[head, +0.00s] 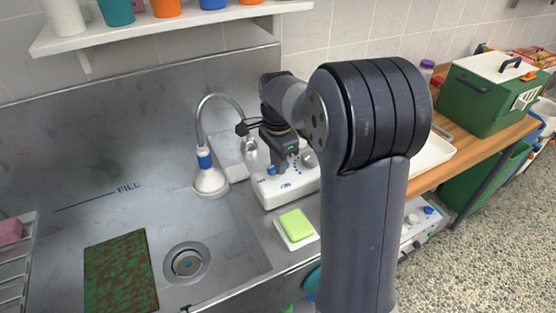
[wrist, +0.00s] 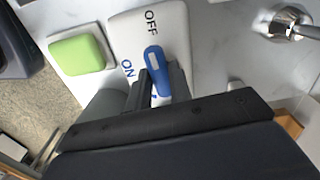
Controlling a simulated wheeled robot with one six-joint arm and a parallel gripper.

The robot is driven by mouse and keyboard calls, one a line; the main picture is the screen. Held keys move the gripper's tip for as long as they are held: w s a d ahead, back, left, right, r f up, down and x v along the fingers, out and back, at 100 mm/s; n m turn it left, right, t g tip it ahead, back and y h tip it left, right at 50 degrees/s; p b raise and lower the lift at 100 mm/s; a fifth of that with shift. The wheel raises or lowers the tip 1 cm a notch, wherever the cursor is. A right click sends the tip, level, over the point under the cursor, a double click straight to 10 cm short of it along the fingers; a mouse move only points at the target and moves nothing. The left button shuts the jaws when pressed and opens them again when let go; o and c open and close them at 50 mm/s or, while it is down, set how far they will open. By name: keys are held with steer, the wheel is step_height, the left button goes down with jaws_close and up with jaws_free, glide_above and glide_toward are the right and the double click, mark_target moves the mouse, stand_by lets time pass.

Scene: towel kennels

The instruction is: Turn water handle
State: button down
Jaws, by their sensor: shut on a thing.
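The water handle (wrist: 153,58) is a blue lever with a pale inset. It sits on a white panel (wrist: 180,25) lettered OFF and ON. Its rounded end is close to the OFF lettering, and ON is to its left in the wrist view. My gripper (wrist: 157,88) is shut on the handle, with a dark finger on each side of it. The handle's lower end is hidden by my gripper. In the head view, my gripper (head: 277,160) reaches down over the white unit (head: 293,188), and the handle there is mostly hidden.
A metal sink (head: 225,235) with a drain lies to the left. A gooseneck sprayer (head: 209,181) stands close left of my gripper. A green sponge (head: 296,224) lies in front of the unit. A shelf (head: 165,28) with cups is above. A green box (head: 483,95) stands at right.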

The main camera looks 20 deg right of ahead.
steer(key=n+p, duration=0.1)
steer(key=n, duration=0.4)
steer(key=shift+p, duration=0.35)
steer(key=n+p, duration=0.1)
steer(key=n, duration=0.4)
steer(key=shift+n, duration=0.3)
steer(key=c, duration=1.3)
jaws_free()
step_height(320, 180, up, 11)
steer(key=shift+f, duration=0.1)
